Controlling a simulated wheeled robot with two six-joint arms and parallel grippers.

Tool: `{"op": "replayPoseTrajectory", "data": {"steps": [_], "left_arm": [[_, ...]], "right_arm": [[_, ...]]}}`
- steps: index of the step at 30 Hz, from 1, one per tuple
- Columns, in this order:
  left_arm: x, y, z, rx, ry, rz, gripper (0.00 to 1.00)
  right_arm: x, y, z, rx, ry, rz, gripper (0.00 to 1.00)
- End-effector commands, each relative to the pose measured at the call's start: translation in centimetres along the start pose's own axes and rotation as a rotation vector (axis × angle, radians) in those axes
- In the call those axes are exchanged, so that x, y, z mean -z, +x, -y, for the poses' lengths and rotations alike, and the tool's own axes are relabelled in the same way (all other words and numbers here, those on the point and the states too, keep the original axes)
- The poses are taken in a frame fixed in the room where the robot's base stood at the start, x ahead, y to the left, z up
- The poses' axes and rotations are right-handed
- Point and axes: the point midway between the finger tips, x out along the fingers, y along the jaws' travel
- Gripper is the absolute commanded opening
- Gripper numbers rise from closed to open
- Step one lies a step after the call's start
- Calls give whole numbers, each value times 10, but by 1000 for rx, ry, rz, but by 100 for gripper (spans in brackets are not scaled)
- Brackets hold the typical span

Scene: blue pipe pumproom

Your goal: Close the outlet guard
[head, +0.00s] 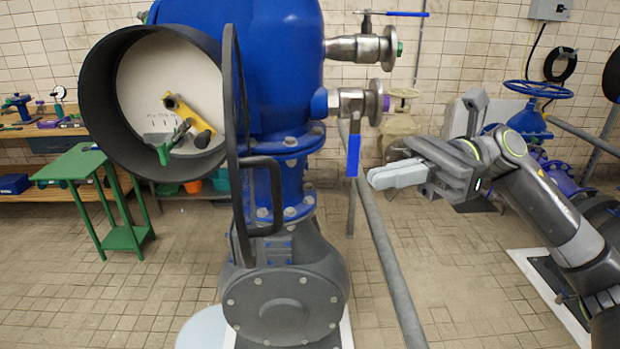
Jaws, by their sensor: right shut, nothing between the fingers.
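The outlet (95,98) is a wide black round mouth at the upper left, on the blue pump body, with a pale inside. The outlet guard (234,120) is a thin dark frame seen nearly edge-on at the outlet's right rim, standing open. A dark looped handle (278,195) sticks out from its right side. The outlet mouth is uncovered. My right gripper (374,180) is shut and empty, right of the guard and its handle and apart from both. My left gripper is not in view.
A yellow and green tool (190,118) lies inside the outlet. A blue-handled valve (353,150) and a slanting grey pipe (385,250) stand between the guard and my right gripper. A green stand (75,165) is at left. Tiled floor is clear in front.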

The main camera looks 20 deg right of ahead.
Motion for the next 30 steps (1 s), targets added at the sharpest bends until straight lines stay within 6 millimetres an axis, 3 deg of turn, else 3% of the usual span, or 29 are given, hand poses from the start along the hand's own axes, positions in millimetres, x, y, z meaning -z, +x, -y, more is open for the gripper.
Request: {"op": "replayPoseTrajectory", "data": {"steps": [15,30], "left_arm": [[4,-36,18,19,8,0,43],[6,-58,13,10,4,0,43]], "right_arm": [[-4,65,-1,-3,-1,6,0],[-2,101,0,0,0,2,0]]}}
